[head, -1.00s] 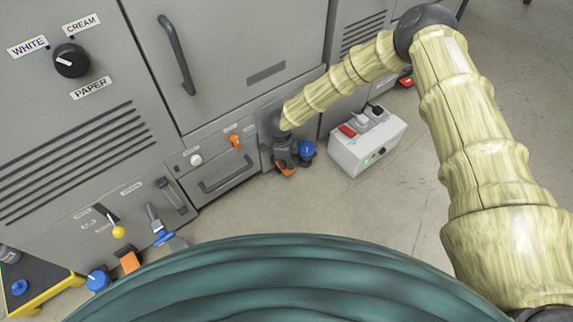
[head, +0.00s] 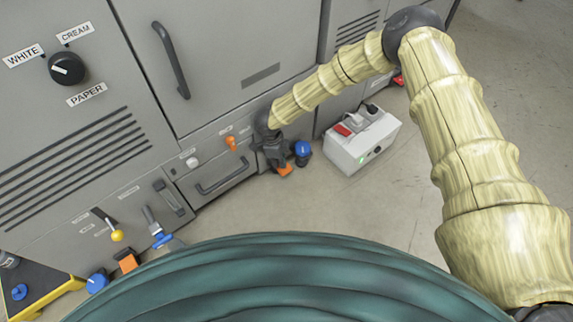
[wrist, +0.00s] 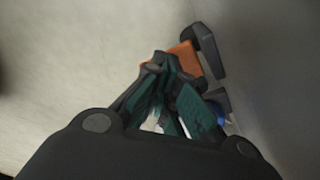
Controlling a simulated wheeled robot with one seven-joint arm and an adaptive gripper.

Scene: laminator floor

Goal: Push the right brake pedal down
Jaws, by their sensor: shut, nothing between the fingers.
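An orange pedal (head: 286,170) sits low at the foot of the grey machine, beside a blue knob-like part (head: 302,149). My gripper (head: 277,165) is shut and empty, pointing down right at this pedal and covering part of it. In the wrist view the closed fingertips (wrist: 160,62) overlap the near edge of the orange pedal (wrist: 188,58); whether they touch it I cannot tell. A dark bracket (wrist: 208,50) stands beside the pedal there. A second orange pedal (head: 128,262) is at the lower left, next to another blue knob-like part (head: 97,281).
A white box with a red switch (head: 362,140) stands on the floor right of my gripper. A drawer handle (head: 222,175), an orange lever (head: 231,143) and a yellow-knobbed lever (head: 117,235) are on the machine front. Open floor (head: 400,190) lies to the right.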

